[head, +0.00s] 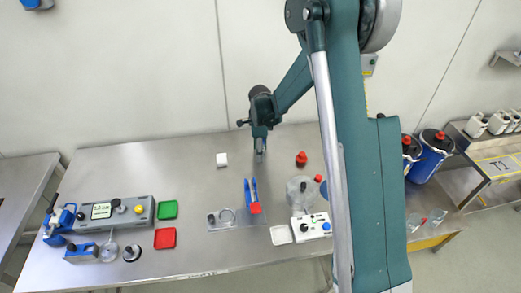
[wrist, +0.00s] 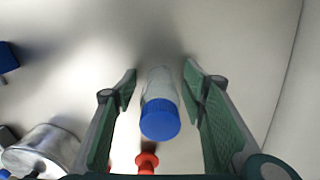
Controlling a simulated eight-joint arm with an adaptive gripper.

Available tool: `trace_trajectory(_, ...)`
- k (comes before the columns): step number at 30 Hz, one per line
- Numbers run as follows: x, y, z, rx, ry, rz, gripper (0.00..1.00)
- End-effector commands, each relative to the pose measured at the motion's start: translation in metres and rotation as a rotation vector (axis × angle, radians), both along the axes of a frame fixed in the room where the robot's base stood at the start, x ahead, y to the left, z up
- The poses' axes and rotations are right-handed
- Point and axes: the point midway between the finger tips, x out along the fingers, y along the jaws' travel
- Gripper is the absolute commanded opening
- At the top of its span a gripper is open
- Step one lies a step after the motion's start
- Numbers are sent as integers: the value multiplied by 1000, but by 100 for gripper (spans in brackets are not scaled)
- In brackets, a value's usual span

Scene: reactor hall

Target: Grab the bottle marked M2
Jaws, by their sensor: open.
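A pale bottle with a blue cap (wrist: 160,118) is between the two fingers of my gripper (wrist: 160,80) in the wrist view. Both fingers are spread, with a gap on each side of the bottle. I cannot read any marking, so I cannot tell whether it is M2. In the head view my gripper (head: 260,148) points down over the back middle of the steel table (head: 185,190). I cannot make out the blue-capped bottle there for certain.
Blue tongs (head: 252,195) are in front. A metal cylinder (wrist: 40,150) and a red knob (wrist: 147,162) are near in the wrist view.

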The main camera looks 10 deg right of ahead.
Motion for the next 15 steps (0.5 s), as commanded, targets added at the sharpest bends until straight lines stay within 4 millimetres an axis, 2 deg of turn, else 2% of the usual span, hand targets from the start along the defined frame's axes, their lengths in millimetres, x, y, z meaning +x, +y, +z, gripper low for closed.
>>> trace_trajectory(1, 0, 0, 0, 0, 0, 0, 38)
trace_trajectory(6, 0, 0, 0, 0, 0, 0, 16)
trace_trajectory(15, 0, 0, 0, 0, 0, 0, 16)
